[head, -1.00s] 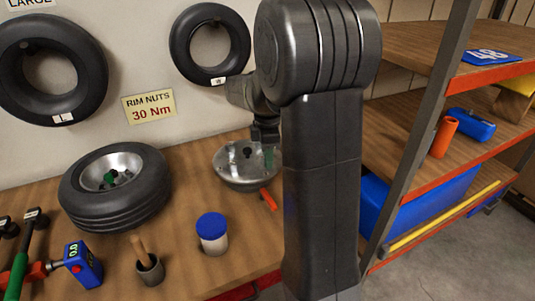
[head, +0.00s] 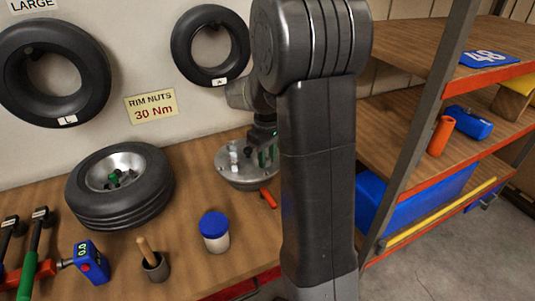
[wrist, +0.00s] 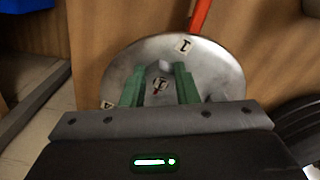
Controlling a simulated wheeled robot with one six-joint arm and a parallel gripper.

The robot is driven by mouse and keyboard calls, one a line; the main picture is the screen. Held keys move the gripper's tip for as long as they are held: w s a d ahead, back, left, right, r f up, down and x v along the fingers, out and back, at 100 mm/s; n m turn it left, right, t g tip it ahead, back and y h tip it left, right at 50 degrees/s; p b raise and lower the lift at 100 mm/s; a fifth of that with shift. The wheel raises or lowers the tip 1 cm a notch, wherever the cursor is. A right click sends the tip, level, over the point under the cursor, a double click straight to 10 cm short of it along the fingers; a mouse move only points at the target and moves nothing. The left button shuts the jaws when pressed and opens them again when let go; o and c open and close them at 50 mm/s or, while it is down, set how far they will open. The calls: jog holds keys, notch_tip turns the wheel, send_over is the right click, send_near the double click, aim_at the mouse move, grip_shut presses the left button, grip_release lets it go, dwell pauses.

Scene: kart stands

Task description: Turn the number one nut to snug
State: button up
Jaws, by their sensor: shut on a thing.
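The metal rim half (head: 240,181) lies flat on the bench beneath my gripper (head: 266,154), with small upright pieces on top. It fills the middle of the wrist view (wrist: 215,75), with a "1" tag (wrist: 183,45) near its edge and another tag (wrist: 107,104) at left. My gripper's green fingers (wrist: 158,84) are shut on a small grey nut (wrist: 157,70) at the rim's middle. A tag reading like a 1 shows between the fingers. The fingers hide the nut's sides and its thread, so how far down it sits is not visible.
An orange-red handle (head: 268,198) lies beside the rim, close to my arm. A wheel with tyre (head: 120,215), a blue-lidded jar (head: 214,226), a cup (head: 155,266) and a torque tool (head: 90,262) stand left. A shelf post (head: 410,150) rises right.

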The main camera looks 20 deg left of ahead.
jog(key=m, duration=0.4)
jog(key=shift+s+m+p, duration=0.1)
jog(key=shift+m+p, duration=0.2)
jog(key=shift+p, duration=0.1)
jog(key=m, duration=0.4)
jog(key=shift+s+a+m+p, duration=0.1)
jog(key=shift+a+m+p, duration=0.05)
jog(key=shift+m+p, duration=0.15)
jog(key=m, duration=0.4)
jog(key=shift+a+m, duration=0.15)
jog(key=shift+m, duration=0.15)
jog(key=m+p, duration=0.1)
jog(key=m, duration=0.3)
jog(key=shift+a+m, duration=0.1)
jog(key=shift+m, duration=0.3)
jog(key=o, duration=1)
notch_tip(320, 180, up, 14)
